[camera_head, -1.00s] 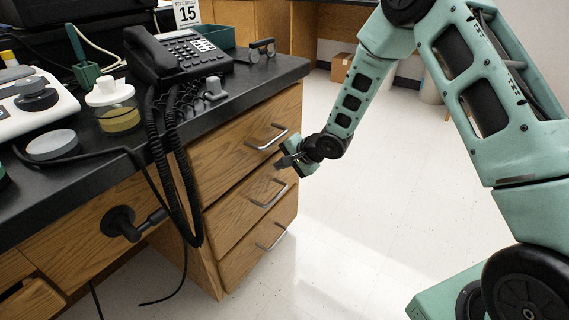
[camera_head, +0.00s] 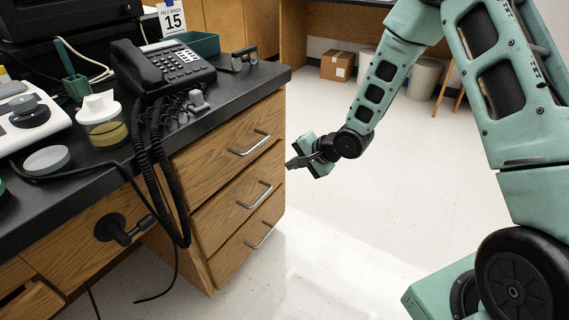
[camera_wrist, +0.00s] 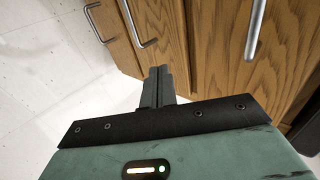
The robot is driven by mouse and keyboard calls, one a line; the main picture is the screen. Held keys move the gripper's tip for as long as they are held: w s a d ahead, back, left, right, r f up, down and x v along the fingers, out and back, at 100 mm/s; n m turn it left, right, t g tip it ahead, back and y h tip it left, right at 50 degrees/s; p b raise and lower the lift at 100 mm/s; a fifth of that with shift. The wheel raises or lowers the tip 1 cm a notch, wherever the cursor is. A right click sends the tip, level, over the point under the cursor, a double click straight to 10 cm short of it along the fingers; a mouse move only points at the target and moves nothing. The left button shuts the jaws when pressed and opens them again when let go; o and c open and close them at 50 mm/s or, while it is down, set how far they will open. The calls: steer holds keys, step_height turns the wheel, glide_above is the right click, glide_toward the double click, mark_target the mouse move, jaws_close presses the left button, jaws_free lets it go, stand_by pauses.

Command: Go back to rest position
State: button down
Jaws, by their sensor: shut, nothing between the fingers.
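My gripper (camera_head: 291,163) is shut and empty. In the head view it hangs in free air just right of the wooden drawer unit (camera_head: 230,228), at about the height of the upper drawers. In the wrist view the two dark fingers (camera_wrist: 158,82) lie together, pointing toward the drawer fronts. Metal drawer handles (camera_wrist: 253,30) show close ahead of the wrist camera. My teal arm comes down from the upper right in the head view.
The black counter (camera_head: 240,95) carries a desk phone (camera_head: 165,65) with cords hanging over its edge, and a jar (camera_head: 102,122). All the drawers on the right are closed. The white floor (camera_head: 350,250) to the right is clear. A cardboard box (camera_head: 338,66) stands at the back.

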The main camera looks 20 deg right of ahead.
steer(key=s+a+r+n+g+h, duration=0.3)
steer(key=s+a+r+n, duration=0.5)
steer(key=s+r, duration=0.25)
steer(key=s+a+r+n+g+h+p, duration=0.15)
steer(key=s+r+n, duration=0.3)
steer(key=s, duration=0.75)
steer(key=s+a+r+n+g+h, duration=0.1)
steer(key=s+r+n+g, duration=0.35)
steer(key=s, duration=0.75)
step_height(320, 180, up, 26)
steer(key=n+t+p, duration=0.1)
steer(key=p, duration=2.6)
steer(key=shift+a, duration=0.2)
steer(key=shift+f+y, duration=0.1)
steer(key=shift+y, duration=0.15)
